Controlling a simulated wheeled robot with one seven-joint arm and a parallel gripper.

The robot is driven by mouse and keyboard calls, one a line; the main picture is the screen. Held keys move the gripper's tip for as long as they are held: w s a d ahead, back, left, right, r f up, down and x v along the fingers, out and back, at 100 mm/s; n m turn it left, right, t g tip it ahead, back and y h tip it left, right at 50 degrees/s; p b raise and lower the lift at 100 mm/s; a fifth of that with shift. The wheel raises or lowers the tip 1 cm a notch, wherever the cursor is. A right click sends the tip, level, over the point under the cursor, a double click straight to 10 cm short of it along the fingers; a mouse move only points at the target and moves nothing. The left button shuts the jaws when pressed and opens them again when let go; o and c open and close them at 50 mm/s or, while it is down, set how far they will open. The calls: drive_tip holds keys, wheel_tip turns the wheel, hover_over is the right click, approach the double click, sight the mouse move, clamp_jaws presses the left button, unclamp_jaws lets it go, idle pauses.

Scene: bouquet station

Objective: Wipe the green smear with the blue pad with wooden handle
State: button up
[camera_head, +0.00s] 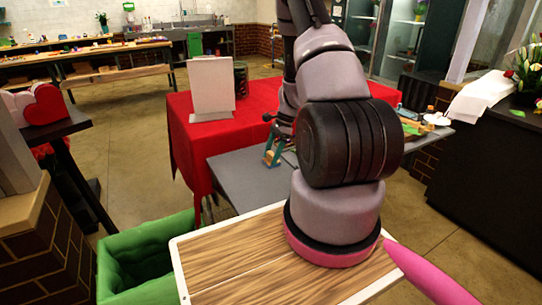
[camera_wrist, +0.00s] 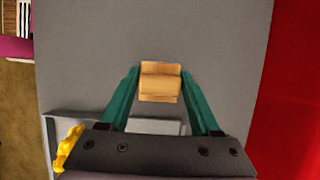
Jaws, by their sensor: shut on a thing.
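My gripper (camera_wrist: 161,74) has two teal fingers, shut on a light wooden block, the wooden handle (camera_wrist: 160,88). The handle sits squarely between the fingers over a grey tabletop (camera_wrist: 150,35). In the head view my gripper (camera_head: 271,146) shows small beside my arm, with the wooden handle (camera_head: 273,158) low between its fingers above the grey table (camera_head: 235,178). I cannot see the blue pad. I cannot tell whether the pad touches the table. No green smear shows clearly on the grey surface in either view; my arm and gripper hide part of the table.
A red-covered table (camera_head: 245,112) adjoins the grey table behind and carries a white panel (camera_head: 211,88). A pale tray-like object (camera_wrist: 150,127) and a yellow item (camera_wrist: 69,148) lie near my gripper. A green bin (camera_head: 148,250) stands at front left. Bare grey surface lies ahead.

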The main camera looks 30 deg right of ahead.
drive_tip(key=shift+d, duration=0.4)
drive_tip(key=shift+v, duration=1.05)
drive_tip(key=shift+d+r, duration=0.1)
drive_tip(key=shift+r, duration=2.85)
